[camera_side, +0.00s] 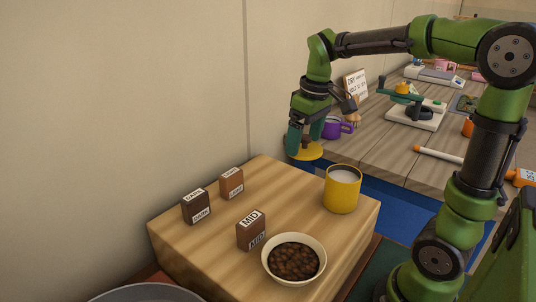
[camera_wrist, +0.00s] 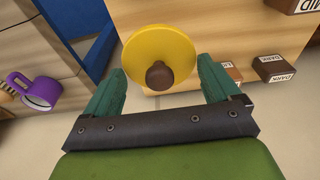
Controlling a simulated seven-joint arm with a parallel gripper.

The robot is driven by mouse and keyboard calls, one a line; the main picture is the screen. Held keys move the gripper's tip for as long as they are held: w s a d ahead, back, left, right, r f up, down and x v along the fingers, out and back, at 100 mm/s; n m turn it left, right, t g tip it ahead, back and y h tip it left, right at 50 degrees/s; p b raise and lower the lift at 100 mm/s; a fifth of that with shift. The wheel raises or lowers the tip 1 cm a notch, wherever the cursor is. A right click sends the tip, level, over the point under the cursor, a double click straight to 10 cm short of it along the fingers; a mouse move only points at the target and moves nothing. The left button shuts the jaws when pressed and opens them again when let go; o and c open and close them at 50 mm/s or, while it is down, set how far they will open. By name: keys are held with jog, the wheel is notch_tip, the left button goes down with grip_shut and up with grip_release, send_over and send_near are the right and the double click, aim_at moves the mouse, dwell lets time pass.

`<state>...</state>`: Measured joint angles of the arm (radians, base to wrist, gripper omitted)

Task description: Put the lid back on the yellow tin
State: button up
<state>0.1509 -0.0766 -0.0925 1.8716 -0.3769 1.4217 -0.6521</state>
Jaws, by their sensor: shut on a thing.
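The yellow tin (camera_side: 342,192) stands upright and open on the wooden block, pale inside. My gripper (camera_side: 302,146) is shut on the yellow lid (camera_side: 310,152), which is in the air near the block's back edge, left of and behind the tin. In the wrist view the lid (camera_wrist: 145,45), with its brown knob (camera_wrist: 160,76), sits between my two green fingers, which appear to hold it by its rim. I cannot make out the tin in the wrist view.
On the wooden block (camera_side: 190,250) stand a bowl of brown beans (camera_side: 294,260) and small labelled blocks, DARK (camera_side: 196,207), MID (camera_side: 251,230) and a lighter one (camera_side: 231,183). A purple mug (camera_side: 335,129) and a scale-like device (camera_side: 416,112) stand on the bench behind.

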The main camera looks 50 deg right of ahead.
jog(key=s+r, duration=0.4)
jog(key=s, duration=0.6)
notch_tip(320, 180, down, 6)
jog(key=shift+s+d, duration=0.15)
jog(key=shift+d, duration=0.2)
jog(key=shift+f, duration=0.3)
dwell(1.4)
jog(key=o, duration=0.7)
jog(key=shift+o, duration=0.2)
jog(key=shift+r, duration=0.1)
notch_tip(320, 180, up, 7)
dwell(0.7)
